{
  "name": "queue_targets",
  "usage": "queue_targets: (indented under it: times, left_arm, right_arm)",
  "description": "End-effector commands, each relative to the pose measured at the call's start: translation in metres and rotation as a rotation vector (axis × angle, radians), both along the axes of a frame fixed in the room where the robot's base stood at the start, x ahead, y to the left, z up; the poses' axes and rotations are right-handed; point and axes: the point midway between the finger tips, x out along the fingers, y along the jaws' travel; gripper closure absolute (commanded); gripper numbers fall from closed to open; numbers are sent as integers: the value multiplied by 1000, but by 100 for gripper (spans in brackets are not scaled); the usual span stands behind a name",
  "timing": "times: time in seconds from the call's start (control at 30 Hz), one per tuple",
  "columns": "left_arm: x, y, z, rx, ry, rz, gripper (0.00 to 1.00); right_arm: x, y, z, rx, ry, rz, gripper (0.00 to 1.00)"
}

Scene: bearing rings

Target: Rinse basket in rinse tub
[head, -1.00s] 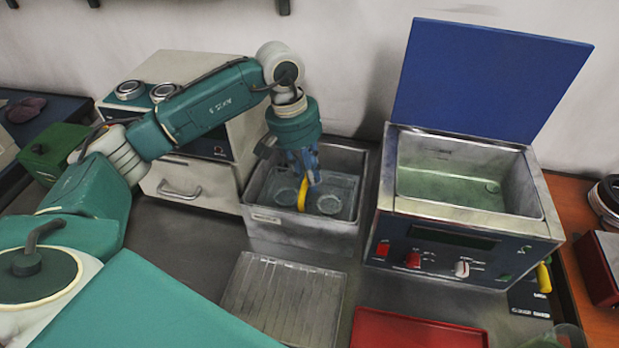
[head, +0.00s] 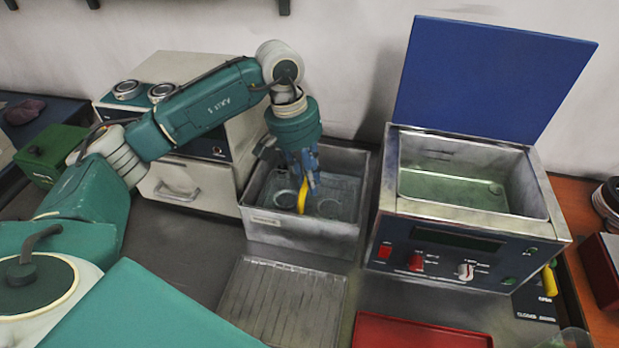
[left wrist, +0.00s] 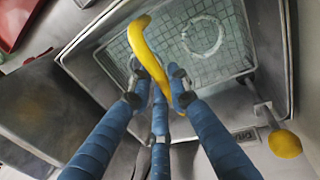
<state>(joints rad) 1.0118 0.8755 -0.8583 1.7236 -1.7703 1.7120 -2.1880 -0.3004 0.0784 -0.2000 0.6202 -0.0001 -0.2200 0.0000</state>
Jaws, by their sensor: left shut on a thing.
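My left gripper (head: 303,182) points down into the grey metal rinse tub (head: 298,230). It is shut on the yellow handle (head: 302,197) of the basket (head: 345,192). The basket is inside the tub, and round rings show in it. In the left wrist view the blue fingers (left wrist: 160,82) close around the curved yellow handle (left wrist: 146,50). The basket's mesh floor (left wrist: 228,58) and one pale ring (left wrist: 203,37) show beyond it. The fingers hide part of the basket. I cannot tell whether it touches the tub floor. My right gripper is not in view.
An open cleaner bath (head: 470,224) with a raised blue lid (head: 490,75) stands right of the tub. A ribbed drain board (head: 282,300) lies in front, and a red tray (head: 420,332) beside it. A cream drawer unit (head: 190,185) stands left. A yellow knob (left wrist: 285,143) sits near the tub rim.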

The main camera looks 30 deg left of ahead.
Motion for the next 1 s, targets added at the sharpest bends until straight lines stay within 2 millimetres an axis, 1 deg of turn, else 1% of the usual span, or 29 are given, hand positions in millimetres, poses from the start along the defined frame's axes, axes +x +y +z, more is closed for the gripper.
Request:
queue_targets:
  times: [0.03, 0.17, 0.53, 0.67, 1.0]
  left_arm:
    - [1, 0, -5, -1, -3, 1, 100]
    - [1, 0, -11, -1, -3, 1, 100]
    - [1, 0, -9, -1, -3, 1, 100]
    - [1, 0, -5, -1, -3, 1, 100]
    - [1, 0, 17, -1, -4, 0, 100]
  right_arm:
    - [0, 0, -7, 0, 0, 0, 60]
    - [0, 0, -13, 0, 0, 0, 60]
    - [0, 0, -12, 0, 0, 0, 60]
    - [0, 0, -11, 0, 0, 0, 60]
    - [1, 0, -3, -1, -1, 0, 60]
